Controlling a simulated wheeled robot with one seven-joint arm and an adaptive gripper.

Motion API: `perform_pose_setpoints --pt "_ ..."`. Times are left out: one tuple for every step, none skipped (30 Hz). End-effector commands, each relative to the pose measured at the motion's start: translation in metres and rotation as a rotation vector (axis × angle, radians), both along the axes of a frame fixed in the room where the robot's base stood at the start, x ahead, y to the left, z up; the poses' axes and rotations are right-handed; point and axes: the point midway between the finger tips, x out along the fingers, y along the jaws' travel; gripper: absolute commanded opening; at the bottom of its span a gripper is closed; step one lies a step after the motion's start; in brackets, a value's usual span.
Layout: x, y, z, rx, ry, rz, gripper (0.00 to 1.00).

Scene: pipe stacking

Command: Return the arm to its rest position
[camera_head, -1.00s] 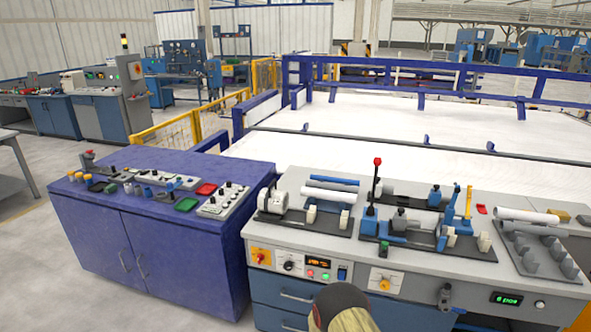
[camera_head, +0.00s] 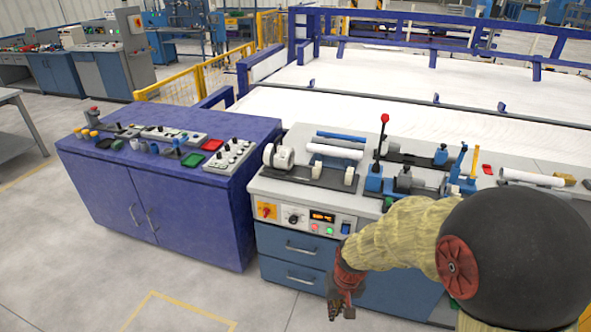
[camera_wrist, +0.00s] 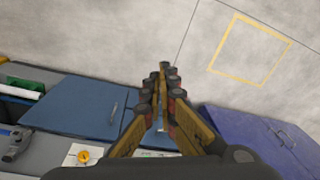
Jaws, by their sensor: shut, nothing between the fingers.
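My gripper (camera_head: 341,308) hangs low in front of the grey and blue workbench (camera_head: 283,248) in the head view, pointing down. It is shut and empty. In the wrist view its fingers (camera_wrist: 164,72) come together in the middle, with bare floor and cabinet fronts behind them. My arm, in a pale cover with a dark round joint, fills the lower right of the head view and hides part of the bench front.
White pipes (camera_head: 333,151) and fixtures lie on the bench top. A red-knobbed lever (camera_head: 384,119) stands up there. A purple cabinet (camera_head: 185,205) with switch panels stands to the left. The floor (camera_head: 60,260) at front left is clear.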

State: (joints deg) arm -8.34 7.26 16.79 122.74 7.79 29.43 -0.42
Motion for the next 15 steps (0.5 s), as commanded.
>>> perform_pose_setpoints --pt "-0.014 -0.006 0.023 -0.004 0.003 0.006 0.00" --pt "-0.022 -0.009 0.035 -0.006 0.009 0.010 0.00" --pt "-0.034 -0.014 0.050 -0.009 0.015 0.015 0.00" --pt "-0.044 -0.017 0.060 -0.014 0.019 0.018 0.00" --pt "-0.052 -0.021 0.071 -0.017 0.020 0.021 0.00" --pt "-0.064 -0.025 0.084 -0.021 0.021 0.022 0.00" --pt "-0.072 -0.029 0.094 -0.025 0.019 0.024 0.00" --pt "-0.081 -0.032 0.103 -0.029 0.015 0.026 0.00" --pt "-0.091 -0.037 0.115 -0.034 0.009 0.027 0.00" --pt "-0.099 -0.040 0.124 -0.038 0.002 0.026 0.00" --pt "-0.107 -0.043 0.132 -0.041 -0.005 0.025 0.00" --pt "-0.115 -0.048 0.143 -0.046 -0.022 0.025 0.00" --pt "-0.122 -0.051 0.151 -0.050 -0.033 0.024 0.00" --pt "-0.128 -0.054 0.158 -0.053 -0.050 0.022 0.00" --pt "-0.135 -0.057 0.168 -0.056 -0.073 0.019 0.00"
